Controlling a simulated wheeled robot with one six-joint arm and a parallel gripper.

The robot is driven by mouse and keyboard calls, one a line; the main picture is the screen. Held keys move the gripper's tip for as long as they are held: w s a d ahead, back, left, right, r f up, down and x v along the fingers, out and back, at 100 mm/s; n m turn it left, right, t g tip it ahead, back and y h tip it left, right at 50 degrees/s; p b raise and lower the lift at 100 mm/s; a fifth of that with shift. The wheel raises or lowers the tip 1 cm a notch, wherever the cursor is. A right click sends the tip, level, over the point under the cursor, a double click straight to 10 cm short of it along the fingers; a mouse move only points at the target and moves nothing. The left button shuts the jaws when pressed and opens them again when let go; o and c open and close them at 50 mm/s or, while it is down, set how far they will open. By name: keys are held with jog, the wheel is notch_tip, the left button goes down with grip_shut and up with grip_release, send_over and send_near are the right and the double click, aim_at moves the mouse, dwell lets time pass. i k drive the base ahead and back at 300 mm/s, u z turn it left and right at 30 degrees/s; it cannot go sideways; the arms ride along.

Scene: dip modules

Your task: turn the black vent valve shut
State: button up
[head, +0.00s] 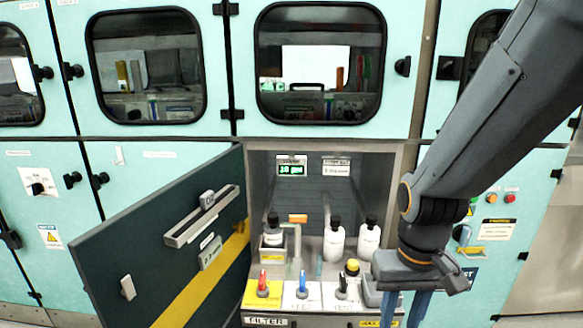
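The black vent valve (342,285) is a small upright handle on a white plate at the front of the open cabinet bay. It is the rightmost of three valve handles; a blue one (302,286) and a red one (263,285) stand to its left. My gripper (404,310) hangs to the right of the black handle, apart from it in the picture. Its two blue fingers point down and are spread, with nothing seen between them. The fingertips run towards the bottom edge of the picture.
A dark door (130,250) with a yellow stripe stands open at the left. Black-capped white bottles (334,242) stand behind the valves. A yellow-topped knob (352,266) is just behind the black handle. A grey bin (372,291) sits between handle and gripper.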

aim_at(343, 287)
jog(key=z, duration=0.8)
jog(key=i, duration=0.55)
jog(key=u, duration=0.8)
